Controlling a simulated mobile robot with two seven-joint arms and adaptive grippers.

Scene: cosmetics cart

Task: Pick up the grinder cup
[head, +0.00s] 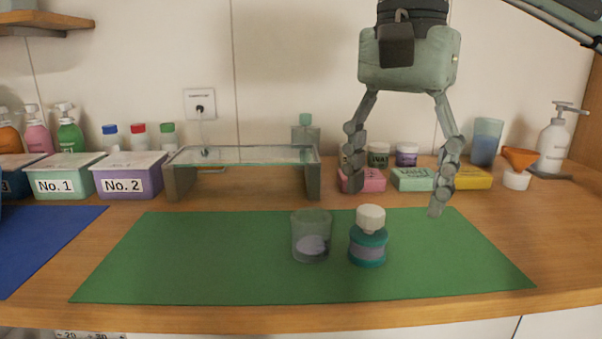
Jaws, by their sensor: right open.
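A clear cup (311,236) with a pale grey-lilac layer at its bottom stands upright on the green mat (200,255). Just right of it stands a squat teal vessel (368,246) with a grey band and a rounded white top (371,217). I cannot tell for sure which of the two is the grinder cup. My right gripper (395,201) hangs pointing down above and behind the teal vessel, its fingers spread wide with nothing between them. My left gripper is not in view.
A glass-topped stand (245,155) is behind the mat, with labelled boxes (128,176) to its left. Soap boxes (413,179), small jars, an orange funnel (519,158) and a pump bottle (554,140) line the back right. The mat's left and right parts are clear.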

